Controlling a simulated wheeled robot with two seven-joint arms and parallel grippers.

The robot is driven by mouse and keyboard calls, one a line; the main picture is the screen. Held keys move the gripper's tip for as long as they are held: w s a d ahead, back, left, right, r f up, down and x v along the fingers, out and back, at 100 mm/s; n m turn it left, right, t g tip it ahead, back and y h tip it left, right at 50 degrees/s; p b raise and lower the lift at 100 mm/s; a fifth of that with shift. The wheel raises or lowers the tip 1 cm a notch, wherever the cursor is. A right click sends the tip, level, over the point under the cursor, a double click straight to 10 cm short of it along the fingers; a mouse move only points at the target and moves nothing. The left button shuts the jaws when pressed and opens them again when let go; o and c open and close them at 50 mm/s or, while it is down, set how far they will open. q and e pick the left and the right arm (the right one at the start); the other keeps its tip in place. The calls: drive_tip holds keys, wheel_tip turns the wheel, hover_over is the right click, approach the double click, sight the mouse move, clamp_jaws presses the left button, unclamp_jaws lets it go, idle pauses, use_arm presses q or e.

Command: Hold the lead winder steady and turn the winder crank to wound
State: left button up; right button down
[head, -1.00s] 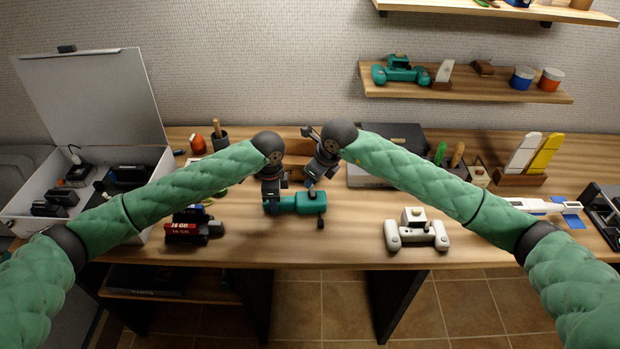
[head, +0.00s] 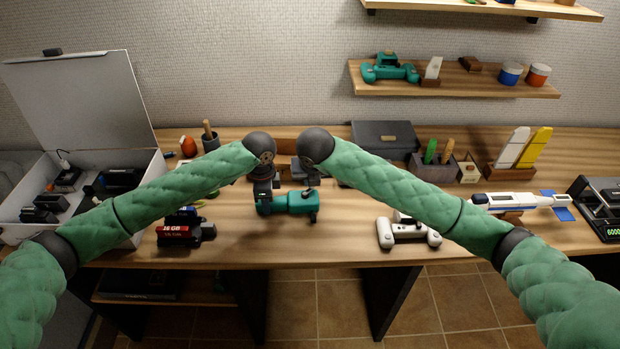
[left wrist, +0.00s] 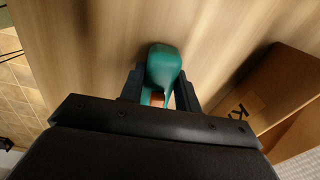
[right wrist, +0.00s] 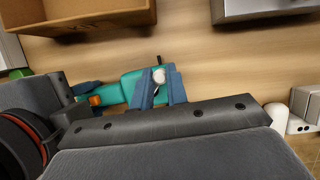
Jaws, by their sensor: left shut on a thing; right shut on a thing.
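The teal lead winder (head: 302,201) lies on the wooden table in front of me. My left gripper (head: 264,205) is shut on the winder's left end. In the left wrist view, the winder's rounded teal end (left wrist: 164,66) sits between the two fingers. My right gripper (right wrist: 162,90) is shut at the winder crank, with its light rounded knob (right wrist: 158,76) showing between the blue-grey fingers. The winder's teal body (right wrist: 122,88) also shows in the right wrist view. In the head view my right wrist partly hides the crank.
A white controller-like object (head: 408,232) stands right of the winder. A red-and-black block (head: 185,232) stands to the left. A cardboard box (left wrist: 278,98) lies close behind the grippers. An open white case (head: 150,190) is at far left. The table's front middle is clear.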

drive_tip(key=m+h, duration=0.1)
drive_tip(key=m, duration=0.1)
drive_tip(key=s+m, duration=0.1)
drive_tip(key=m, duration=0.1)
drive_tip(key=shift+d+m+h, duration=0.15)
drive_tip(key=shift+m+h, duration=0.15)
drive_tip(key=shift+h, duration=0.1)
drive_tip(key=shift+s+m+g+h, duration=0.25)
drive_tip(key=shift+m+g+h, duration=0.1)
drive_tip(key=shift+m, duration=0.7)
drive_tip(key=shift+s+m+g+h, duration=0.25)
drive_tip(key=shift+m+h, duration=0.1)
drive_tip(key=shift+m, duration=0.7)
drive_tip(key=c, duration=1.4)
unclamp_jaws()
drive_tip(key=shift+o, duration=0.2)
drive_tip(key=shift+r, duration=0.1)
drive_tip(key=shift+v, duration=1.05)
drive_tip(key=v, duration=0.9)
drive_tip(key=shift+r, duration=0.35)
